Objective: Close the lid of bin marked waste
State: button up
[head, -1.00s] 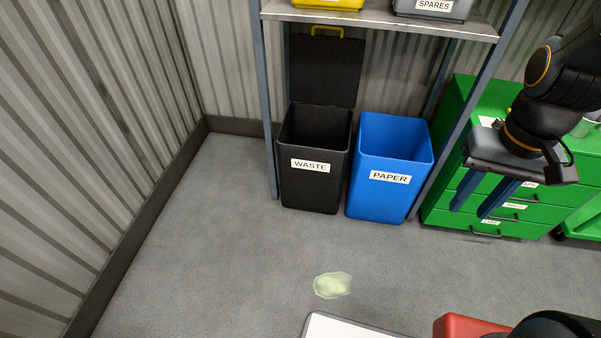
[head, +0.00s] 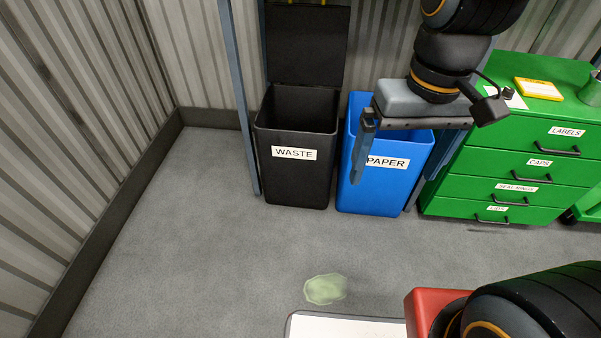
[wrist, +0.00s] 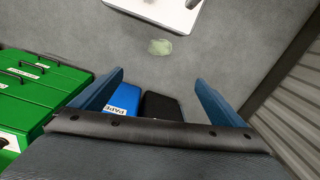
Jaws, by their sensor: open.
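The black bin marked WASTE (head: 296,180) stands on the floor below the shelf, by the corrugated wall. Its black lid (head: 306,47) stands upright behind the opening, so the bin is open. A yellow piece shows at the lid's top edge, partly cut off by the picture. My gripper (head: 395,155) is open and empty, in front of and above the blue bin, to the right of the waste bin. In the wrist view my two blue fingers (wrist: 160,88) are spread wide, with part of the black bin (wrist: 162,106) between them. The gripper is apart from the lid.
The blue bin marked PAPER (head: 375,185) stands right beside the waste bin. A green drawer cabinet (head: 520,160) is to the right. Shelf posts (head: 240,100) flank the bins. A pale green patch (head: 325,289) lies on the floor. Floor in front of the bins is mostly clear.

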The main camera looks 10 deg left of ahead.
aim_at(306, 44)
jog(key=k, duration=0.55)
jog(key=u, duration=0.4)
jog(key=i, duration=1.15)
jog(key=k, duration=1)
jog(key=u, duration=1.3)
jog(key=i, duration=0.8)
jog(key=u, duration=0.45)
jog(key=i, duration=0.75)
jog(key=z, duration=0.1)
